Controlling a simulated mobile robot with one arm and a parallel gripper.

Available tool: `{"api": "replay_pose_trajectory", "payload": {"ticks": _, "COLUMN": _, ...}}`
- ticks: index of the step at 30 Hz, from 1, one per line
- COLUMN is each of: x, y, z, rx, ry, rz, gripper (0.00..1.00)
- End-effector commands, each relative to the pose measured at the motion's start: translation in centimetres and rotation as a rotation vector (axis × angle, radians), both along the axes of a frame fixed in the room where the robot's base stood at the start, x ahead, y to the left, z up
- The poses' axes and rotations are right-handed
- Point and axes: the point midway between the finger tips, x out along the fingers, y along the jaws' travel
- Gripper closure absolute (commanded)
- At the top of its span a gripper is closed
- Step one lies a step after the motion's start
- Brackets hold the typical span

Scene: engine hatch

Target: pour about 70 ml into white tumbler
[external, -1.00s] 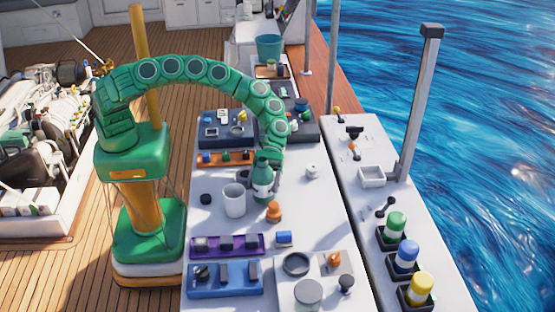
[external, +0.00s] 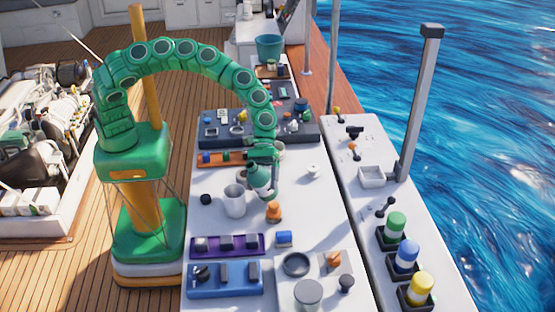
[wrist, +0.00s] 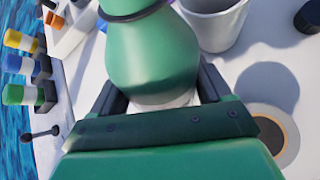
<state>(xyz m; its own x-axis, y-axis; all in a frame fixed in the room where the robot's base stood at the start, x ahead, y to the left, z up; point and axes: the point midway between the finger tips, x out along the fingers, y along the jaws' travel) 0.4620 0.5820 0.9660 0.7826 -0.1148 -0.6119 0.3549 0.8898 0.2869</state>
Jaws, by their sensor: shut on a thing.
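The white tumbler (external: 235,204) stands upright on the white worktop; its rim shows in the wrist view (wrist: 216,22). My gripper (external: 271,170) is shut around a green bottle (external: 258,175) with a pale band. The bottle is raised above the worktop, just right of the tumbler and close to its rim, and looks tilted. In the wrist view the bottle's green body (wrist: 150,60) fills the middle, and its top end is cut off by the upper edge. I see no stream of liquid, and the level inside the tumbler is hidden.
An orange object (external: 273,212) stands right of the tumbler, and a small black round thing (external: 206,199) lies to its left. A purple tray (external: 228,254) and a blue tray (external: 224,292) lie in front. A round coaster-like disc (wrist: 280,125) lies near the gripper.

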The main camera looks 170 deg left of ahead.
Motion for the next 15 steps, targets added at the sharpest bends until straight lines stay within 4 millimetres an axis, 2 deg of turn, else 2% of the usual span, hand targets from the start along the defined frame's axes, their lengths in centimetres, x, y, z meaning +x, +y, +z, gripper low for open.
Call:
{"api": "replay_pose_trajectory", "payload": {"ticks": 4, "x": 0.1, "y": -0.2, "z": 0.2, "rx": 0.087, "ry": 0.038, "rz": -0.001, "gripper": 0.65}}
{"api": "replay_pose_trajectory", "payload": {"ticks": 15, "x": 0.2, "y": -0.4, "z": 2.7, "rx": 0.304, "ry": 0.142, "rz": -0.003, "gripper": 0.65}}
